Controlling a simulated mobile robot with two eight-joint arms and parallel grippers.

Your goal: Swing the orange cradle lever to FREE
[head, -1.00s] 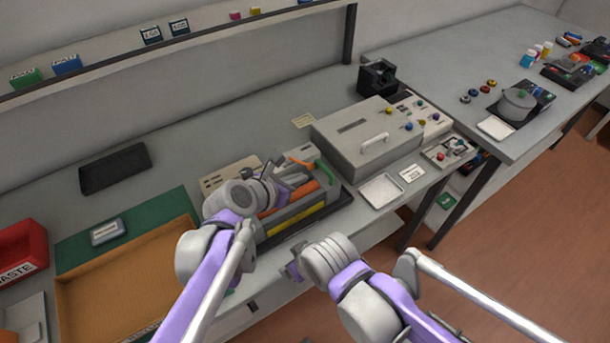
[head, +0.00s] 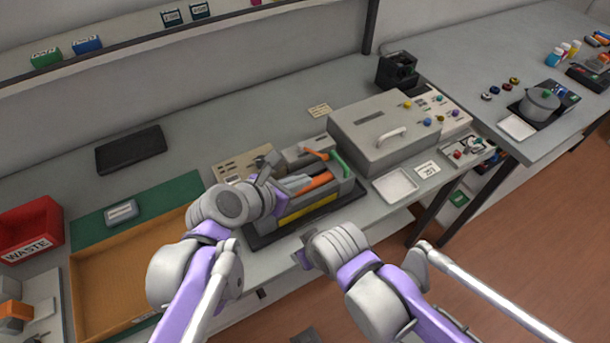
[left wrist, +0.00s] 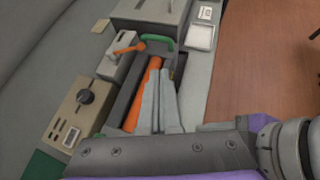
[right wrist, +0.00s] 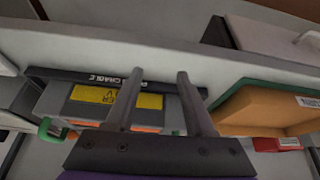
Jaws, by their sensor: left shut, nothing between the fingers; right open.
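The cradle (head: 292,213) is a grey block on a black base with a yellow label. An orange lever (head: 318,154) lies across its far end; in the left wrist view the lever (left wrist: 128,49) lies over a light grey housing, its rounded end near the green handle (left wrist: 160,43). An orange cylinder (left wrist: 146,88) lies in the cradle. My left gripper (left wrist: 160,75) is shut and empty above the cradle, its tips short of the lever and apart from it. My right gripper (right wrist: 155,95) is open and empty in front of the cradle. I cannot read any lever marking.
A beige panel with a black knob (left wrist: 87,97) stands beside the cradle. A grey machine (head: 385,130) and white tray (head: 396,184) are to the right. An orange-brown tray (head: 135,270) and red waste bin (head: 30,230) are left. Bench behind the cradle is mostly clear.

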